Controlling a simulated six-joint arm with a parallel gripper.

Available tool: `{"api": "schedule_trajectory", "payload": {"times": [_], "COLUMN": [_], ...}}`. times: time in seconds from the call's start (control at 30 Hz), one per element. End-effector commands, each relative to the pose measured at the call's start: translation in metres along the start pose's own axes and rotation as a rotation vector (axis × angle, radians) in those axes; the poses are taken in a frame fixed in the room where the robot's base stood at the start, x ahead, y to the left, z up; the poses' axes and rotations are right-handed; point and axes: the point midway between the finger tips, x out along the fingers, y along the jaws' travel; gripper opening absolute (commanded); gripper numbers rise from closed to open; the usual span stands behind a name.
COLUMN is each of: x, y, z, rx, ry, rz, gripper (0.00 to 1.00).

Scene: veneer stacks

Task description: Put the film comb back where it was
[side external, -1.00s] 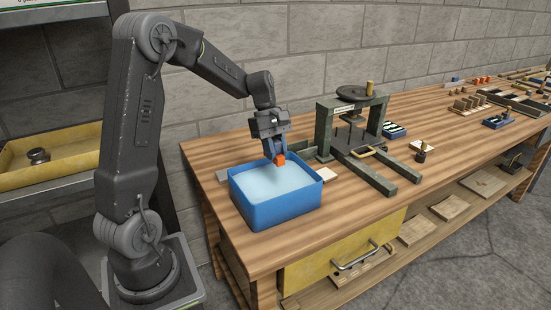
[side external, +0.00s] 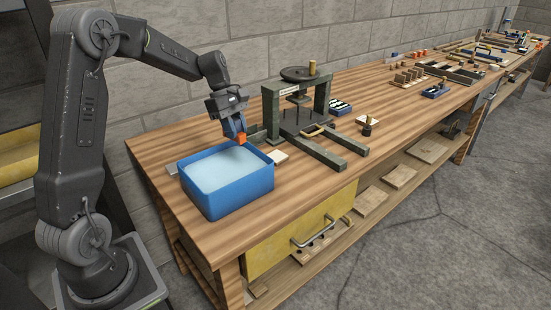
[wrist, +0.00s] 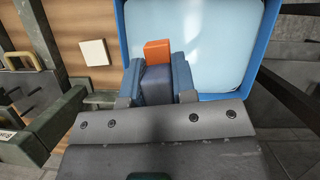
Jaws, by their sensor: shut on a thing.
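My gripper (side external: 238,133) is shut on a small piece with an orange end (side external: 242,138), held over the back rim of the blue tub. In the wrist view, the orange end (wrist: 157,50) sticks out past a dark block (wrist: 157,84) between the two blue-grey fingers. This may be the film comb; no teeth show. The blue tub (side external: 242,194) stands at the near end of the bench, filled with pale blue liquid or film. In the wrist view, the tub (wrist: 133,24) lies up and to the right.
A dark green press (side external: 324,100) with a top wheel stands right of the tub. A pale square tile (side external: 280,156) lies between them; it also shows in the wrist view (wrist: 95,52). A yellow drawer (side external: 280,245) is below.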

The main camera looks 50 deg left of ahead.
Motion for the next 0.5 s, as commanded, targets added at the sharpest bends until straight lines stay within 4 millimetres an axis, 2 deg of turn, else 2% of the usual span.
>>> {"api": "schedule_trajectory", "payload": {"times": [0.03, 0.2, 0.3, 0.5], "x": [0.008, 0.028, 0.038, 0.056], "y": [0.019, 0.070, 0.091, 0.111], "z": [0.000, 0.001, 0.002, 0.011], "rx": [-0.027, -0.132, -0.179, -0.218], "ry": [0.001, 0.000, -0.003, -0.008], "rz": [0.010, 0.053, 0.073, 0.088], "gripper": [0.00, 0.00, 0.00, 0.00]}}
